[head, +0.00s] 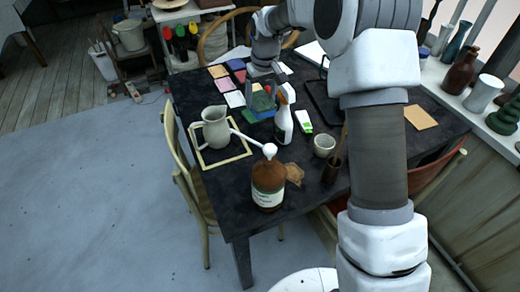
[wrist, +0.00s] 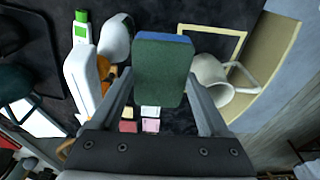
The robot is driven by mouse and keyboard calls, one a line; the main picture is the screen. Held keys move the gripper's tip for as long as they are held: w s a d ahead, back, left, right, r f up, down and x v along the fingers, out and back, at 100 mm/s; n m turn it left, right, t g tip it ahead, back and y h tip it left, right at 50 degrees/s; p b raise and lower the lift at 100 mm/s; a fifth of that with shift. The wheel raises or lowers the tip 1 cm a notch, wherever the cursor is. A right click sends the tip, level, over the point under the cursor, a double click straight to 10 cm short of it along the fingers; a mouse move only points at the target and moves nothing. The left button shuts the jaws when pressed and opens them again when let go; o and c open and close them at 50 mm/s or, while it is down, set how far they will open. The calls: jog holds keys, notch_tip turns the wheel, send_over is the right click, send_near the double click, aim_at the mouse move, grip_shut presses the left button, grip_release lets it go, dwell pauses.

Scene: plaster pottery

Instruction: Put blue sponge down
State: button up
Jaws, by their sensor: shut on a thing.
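The blue sponge (wrist: 163,68) has a broad dark green face and a thin blue edge in the wrist view. My gripper (wrist: 160,82) is shut on it, with one finger at each side. In the head view my gripper (head: 263,88) is over the far middle of the dark table (head: 205,180), with the sponge (head: 260,103) at its fingertips. I cannot tell whether the sponge touches the tabletop.
A white spray bottle (head: 283,122) and a green-and-white bottle (head: 303,120) stand close by on the right. A grey-white pitcher (head: 213,128) stands left, by a pale frame (head: 222,163). A brown bottle (head: 268,187) is at the near edge; coloured tiles (head: 234,99) lie behind.

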notch_tip(320, 180, down, 17)
jog(key=b, duration=0.4)
jog(key=shift+a+r, duration=0.1)
jog(key=shift+r, duration=0.05)
jog(key=shift+f, duration=0.2)
jog(key=o, duration=1.3)
jog(key=shift+r, duration=0.1)
